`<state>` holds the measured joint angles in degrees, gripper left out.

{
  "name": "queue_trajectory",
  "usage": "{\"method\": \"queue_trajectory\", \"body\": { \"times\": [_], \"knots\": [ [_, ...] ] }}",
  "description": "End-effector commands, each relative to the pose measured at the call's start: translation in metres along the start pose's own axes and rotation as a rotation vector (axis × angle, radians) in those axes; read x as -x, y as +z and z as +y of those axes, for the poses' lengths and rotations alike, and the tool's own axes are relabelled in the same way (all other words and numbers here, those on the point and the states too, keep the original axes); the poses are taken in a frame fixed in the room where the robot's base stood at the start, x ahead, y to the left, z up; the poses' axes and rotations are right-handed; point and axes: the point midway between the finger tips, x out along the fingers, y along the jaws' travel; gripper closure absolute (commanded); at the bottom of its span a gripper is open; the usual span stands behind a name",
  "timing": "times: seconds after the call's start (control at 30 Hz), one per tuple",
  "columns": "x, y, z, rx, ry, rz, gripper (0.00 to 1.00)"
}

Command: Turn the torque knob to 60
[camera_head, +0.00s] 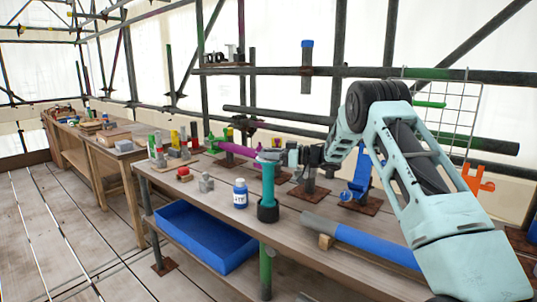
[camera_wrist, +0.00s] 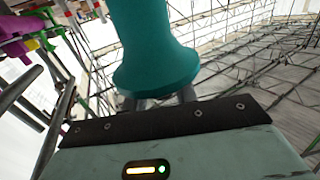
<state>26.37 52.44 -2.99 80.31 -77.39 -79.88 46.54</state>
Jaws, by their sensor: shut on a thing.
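A teal upright piece with a flared top (camera_head: 268,182) stands in a black round base (camera_head: 268,211) near the front edge of the workbench. My gripper (camera_head: 272,157) reaches it from the right and is shut on it near the top. In the wrist view the teal piece (camera_wrist: 155,45) fills the upper middle, and its wide flared end hides most of my fingers (camera_wrist: 160,100). It looks like the torque knob or its handle, but I see no scale or number on it, so its setting cannot be read.
A white bottle with a blue label (camera_head: 240,194) stands just left of the teal piece. A blue-and-grey tube (camera_head: 365,243) lies to the right on the workbench (camera_head: 215,210). Small blocks and a magenta tool (camera_head: 238,150) lie behind. A blue bin (camera_head: 205,238) is on the lower shelf.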

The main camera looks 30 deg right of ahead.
Motion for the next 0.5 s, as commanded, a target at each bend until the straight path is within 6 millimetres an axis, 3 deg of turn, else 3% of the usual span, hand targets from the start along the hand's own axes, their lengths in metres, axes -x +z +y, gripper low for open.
{"method": "queue_trajectory", "body": {
  "times": [0.07, 0.1, 0.17, 0.5],
  "knots": [
    [-0.0008, -0.0019, -0.0003, 0.002, -0.001, 0.004, 0.94],
    [-0.0009, -0.0020, -0.0003, 0.002, -0.001, 0.004, 0.69],
    [-0.0009, -0.0019, -0.0003, 0.002, -0.001, 0.003, 0.52],
    [0.0018, -0.0005, 0.0001, 0.001, 0.001, 0.001, 0.51]
  ]
}}
